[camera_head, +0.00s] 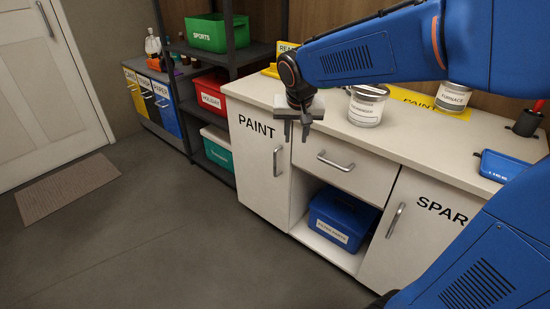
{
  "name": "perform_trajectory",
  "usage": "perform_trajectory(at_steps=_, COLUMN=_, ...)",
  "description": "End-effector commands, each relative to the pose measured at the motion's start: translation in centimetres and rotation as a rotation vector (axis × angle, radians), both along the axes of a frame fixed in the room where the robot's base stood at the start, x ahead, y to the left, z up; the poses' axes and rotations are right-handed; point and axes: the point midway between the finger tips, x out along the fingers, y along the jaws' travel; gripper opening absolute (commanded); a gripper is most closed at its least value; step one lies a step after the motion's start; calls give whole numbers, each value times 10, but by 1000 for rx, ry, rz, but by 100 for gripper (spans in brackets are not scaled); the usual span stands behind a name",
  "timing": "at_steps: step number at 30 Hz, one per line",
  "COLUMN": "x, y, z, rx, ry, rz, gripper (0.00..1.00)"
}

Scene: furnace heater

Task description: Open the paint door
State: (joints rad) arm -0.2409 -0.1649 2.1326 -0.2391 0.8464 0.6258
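The paint door (257,165) is a white cabinet door marked "PAINT" on the left of the counter unit. It is closed, and its vertical metal handle (277,161) is near its right edge. My gripper (296,130) hangs from my blue arm, pointing down, in front of the counter's edge and above the handle in the picture. Its two grey fingers are apart with nothing seen between them. It appears clear of the handle, though the exact distance cannot be told.
A drawer (335,168) and an open shelf with a blue bin (340,219) are right of the door. The "SPAR" door (420,225) is further right. Cans (367,106) stand on the counter. A shelf rack with a red bin (211,94) stands left; floor in front is clear.

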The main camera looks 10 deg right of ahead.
Motion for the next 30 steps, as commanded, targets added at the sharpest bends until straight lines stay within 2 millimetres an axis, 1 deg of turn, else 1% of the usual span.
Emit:
perform_trajectory(at_steps=1, x=16, y=9, z=-5, rx=-2, ry=3, rz=-7, gripper=29)
perform_trajectory(at_steps=3, x=35, y=21, z=-11, rx=-1, ry=1, rz=-22, gripper=29)
perform_trajectory(at_steps=6, x=57, y=34, z=-18, rx=-1, ry=-3, rz=-40, gripper=29)
perform_trajectory(at_steps=9, x=72, y=45, z=-24, rx=0, ry=-6, rz=-53, gripper=29)
perform_trajectory(at_steps=14, x=83, y=52, z=-29, rx=2, ry=-10, rz=-63, gripper=29)
perform_trajectory(at_steps=19, x=88, y=50, z=-42, rx=1, ry=-7, rz=-66, gripper=29)
perform_trajectory(at_steps=23, x=94, y=48, z=-61, rx=1, ry=-6, rz=-65, gripper=29)
perform_trajectory(at_steps=30, x=110, y=42, z=-100, rx=0, ry=-6, rz=-64, gripper=29)
